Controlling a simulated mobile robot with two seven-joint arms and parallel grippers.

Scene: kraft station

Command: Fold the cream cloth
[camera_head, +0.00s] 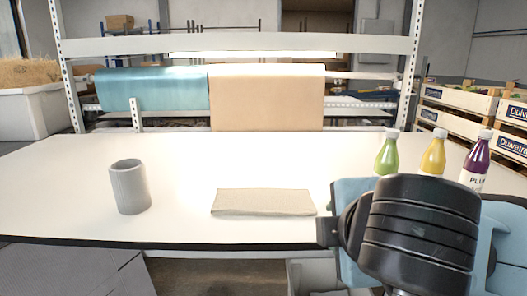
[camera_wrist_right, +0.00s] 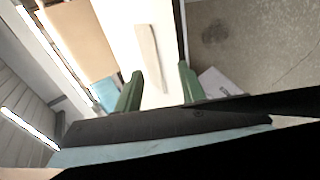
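The cream cloth (camera_head: 263,202) lies on the white table (camera_head: 180,225) as a narrow, flat rectangle near the front edge, slightly right of centre. In the right wrist view the cloth (camera_wrist_right: 149,55) appears as a pale strip beyond the fingers. My right gripper (camera_wrist_right: 160,86) is open, its two green fingers wide apart with nothing between them. In the head view my right arm stands at the lower right, to the right of the cloth, and its fingers cannot be made out. My left gripper is not in view.
A grey ribbed cup (camera_head: 130,187) stands left of the cloth. A green bottle (camera_head: 387,155), a yellow bottle (camera_head: 433,155) and a purple bottle (camera_head: 477,162) stand at the right, partly behind my arm. Teal (camera_head: 150,88) and tan (camera_head: 267,97) sheets hang behind the table. The table's middle is clear.

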